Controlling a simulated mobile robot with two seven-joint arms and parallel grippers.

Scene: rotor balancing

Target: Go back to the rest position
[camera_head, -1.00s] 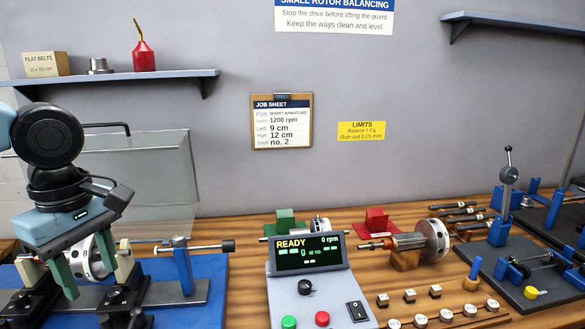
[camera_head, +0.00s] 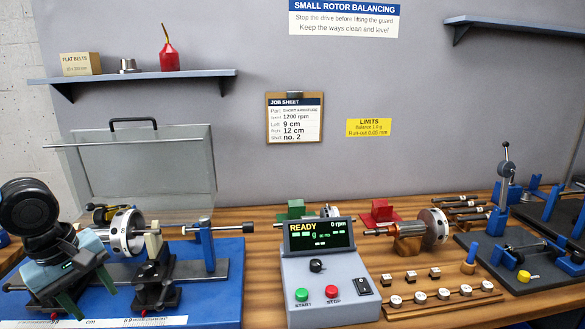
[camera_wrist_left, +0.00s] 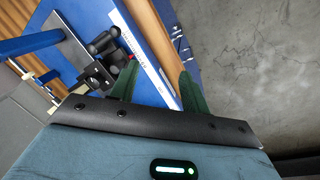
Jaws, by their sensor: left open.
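My left gripper (camera_head: 88,303) is in the lower left of the head view, in front of the balancing machine on its blue base (camera_head: 215,300). Its green fingers are apart with nothing between them. In the left wrist view the two fingers (camera_wrist_left: 157,90) are spread over the base's edge, beside the white scale strip (camera_wrist_left: 140,50). A rotor with a silver disc (camera_head: 122,232) sits on the machine's supports, behind and right of the gripper. My right gripper is not in view.
The clear guard (camera_head: 160,170) stands raised behind the machine. The control box (camera_head: 325,275) reads READY, 0 rpm. Another rotor (camera_head: 434,228) rests on a wooden stand at right. Several small weights (camera_head: 443,293) lie on a strip at the front right. A wall shelf (camera_head: 150,75) hangs above.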

